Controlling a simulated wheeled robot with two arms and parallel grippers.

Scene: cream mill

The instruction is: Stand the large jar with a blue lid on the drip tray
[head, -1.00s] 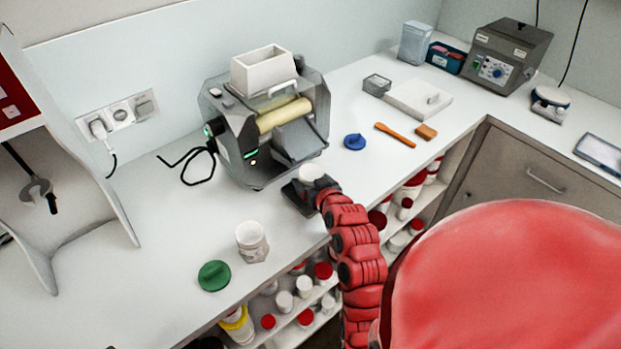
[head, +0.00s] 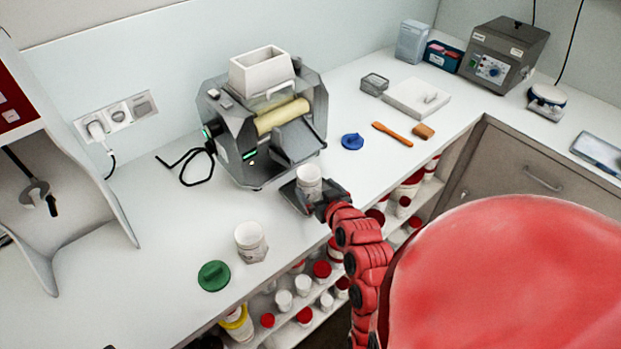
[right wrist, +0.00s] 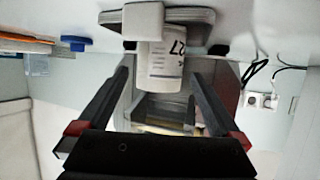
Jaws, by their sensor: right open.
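A white, open-topped jar (head: 309,181) with a printed label stands upright on the dark drip tray (head: 290,196) under the mill's chute. In the right wrist view, which looks upside down, the jar (right wrist: 165,66) shows beyond the fingers, with part of a number on its label. My right gripper (head: 328,203) is on the near side of the jar. Its fingers (right wrist: 158,90) are spread apart, with nothing clasped between them. The blue lid (head: 353,142) lies loose on the counter, right of the mill. My left gripper is not in view.
The grey mill (head: 265,125) with its white hopper stands behind the tray. Another white jar (head: 250,242) and a green lid (head: 213,275) are to the left. Shelves of jars are below.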

